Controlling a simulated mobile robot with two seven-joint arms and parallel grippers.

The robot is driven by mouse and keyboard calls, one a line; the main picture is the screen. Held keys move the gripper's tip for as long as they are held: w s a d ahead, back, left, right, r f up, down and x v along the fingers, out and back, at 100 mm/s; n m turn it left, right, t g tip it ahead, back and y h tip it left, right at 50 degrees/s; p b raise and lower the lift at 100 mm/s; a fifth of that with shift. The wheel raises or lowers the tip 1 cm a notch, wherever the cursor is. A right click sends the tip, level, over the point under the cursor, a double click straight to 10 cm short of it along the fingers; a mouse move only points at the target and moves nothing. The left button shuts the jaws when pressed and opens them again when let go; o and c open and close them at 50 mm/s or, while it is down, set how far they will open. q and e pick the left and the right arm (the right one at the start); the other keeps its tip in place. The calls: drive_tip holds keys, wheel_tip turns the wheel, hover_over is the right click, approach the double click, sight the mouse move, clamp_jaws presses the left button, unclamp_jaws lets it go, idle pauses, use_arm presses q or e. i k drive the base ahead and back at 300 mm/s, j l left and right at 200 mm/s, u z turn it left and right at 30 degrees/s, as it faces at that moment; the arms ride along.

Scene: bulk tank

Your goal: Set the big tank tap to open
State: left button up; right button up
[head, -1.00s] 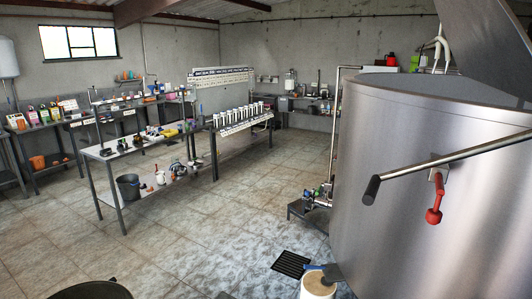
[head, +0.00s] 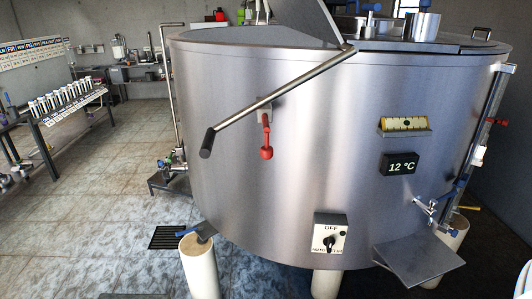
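The big steel tank (head: 300,120) fills the middle and right of the head view, standing on pale round legs. A smaller metal tap with a blue handle (head: 425,205) is on the tank's lower right front, above a sloping steel shelf (head: 418,260). I cannot tell from the picture which one is the big tank tap, or whether either is open. Neither of my grippers is in view.
A long bar with a black grip (head: 207,142) slants across the tank front, beside a red-handled lever (head: 266,140). A switch box (head: 330,240) and a 12 °C display (head: 401,164) are on the front. A floor drain (head: 168,237) lies left; tiled floor there is mostly clear.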

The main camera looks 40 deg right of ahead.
sight(433, 202)
drive_tip(key=z, duration=2.35)
